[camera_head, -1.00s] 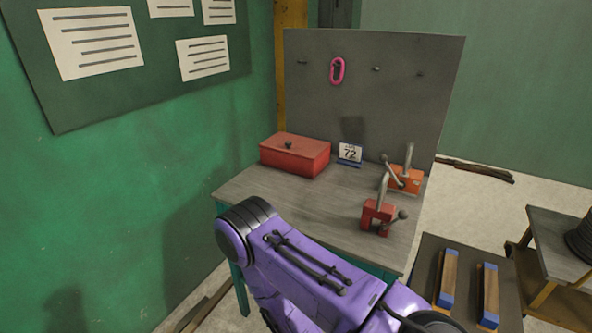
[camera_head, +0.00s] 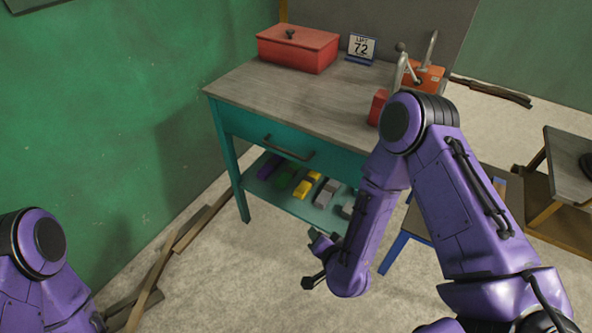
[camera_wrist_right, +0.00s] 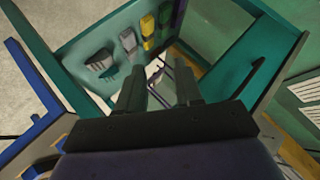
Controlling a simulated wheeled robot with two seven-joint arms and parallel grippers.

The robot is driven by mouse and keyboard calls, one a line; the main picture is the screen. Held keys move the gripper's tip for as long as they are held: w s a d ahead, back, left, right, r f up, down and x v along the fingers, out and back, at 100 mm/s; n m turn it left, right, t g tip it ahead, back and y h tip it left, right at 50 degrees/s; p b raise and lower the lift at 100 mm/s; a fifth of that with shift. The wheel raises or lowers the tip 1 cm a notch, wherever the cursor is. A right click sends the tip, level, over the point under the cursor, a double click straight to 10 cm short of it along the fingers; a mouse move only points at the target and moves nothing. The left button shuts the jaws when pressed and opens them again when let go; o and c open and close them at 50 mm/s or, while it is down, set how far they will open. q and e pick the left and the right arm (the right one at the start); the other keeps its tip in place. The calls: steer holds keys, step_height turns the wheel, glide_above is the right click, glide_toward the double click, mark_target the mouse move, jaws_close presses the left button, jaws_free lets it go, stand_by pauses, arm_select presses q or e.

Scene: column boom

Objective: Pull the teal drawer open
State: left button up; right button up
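The teal drawer (camera_head: 267,134) is in the teal workbench and its front looks flush, so it appears closed. Its dark bar handle (camera_head: 288,148) is in clear view in the head view. In the right wrist view the drawer front (camera_wrist_right: 279,62) is at the right, with the handle (camera_wrist_right: 252,76) on it. My right gripper (camera_wrist_right: 160,88) is open and empty, its two fingers apart. In the head view the right gripper (camera_head: 319,262) is low in front of the bench, apart from the handle. My left arm shows at lower left; its gripper is out of view.
The lower shelf (camera_head: 262,188) holds several coloured items. On the bench top (camera_head: 255,88) are a red box (camera_head: 298,52), a number 72 card (camera_head: 361,47) and red and orange clamps (camera_head: 428,76). Planks (camera_head: 150,285) lie by the green wall. Floor before the bench is clear.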

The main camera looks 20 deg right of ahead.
steer(key=w+a+r+m+t+b, duration=0.1)
steer(key=w+m+t+b, duration=0.15)
steer(key=w, duration=0.35)
steer(key=w+a+r+m+t+b, duration=0.2)
steer(key=w+t+b, duration=0.15)
steer(key=w, duration=0.25)
steer(key=m+t+h+b, duration=0.2)
steer(key=m, duration=0.1)
glide_toward(284, 150)
steer(key=shift+y, duration=0.4)
steer(key=w, duration=0.3)
steer(key=w+d, duration=0.1)
steer(key=w, duration=0.5)
steer(key=shift+w+d+r+p, duration=0.15)
steer(key=shift+d+p, duration=0.1)
steer(key=shift+p, duration=0.1)
steer(key=shift+w, duration=0.35)
arm_select(q)
step_height(284, 150, down, 12)
steer(key=shift+r, duration=0.25)
arm_select(e)
jaws_close()
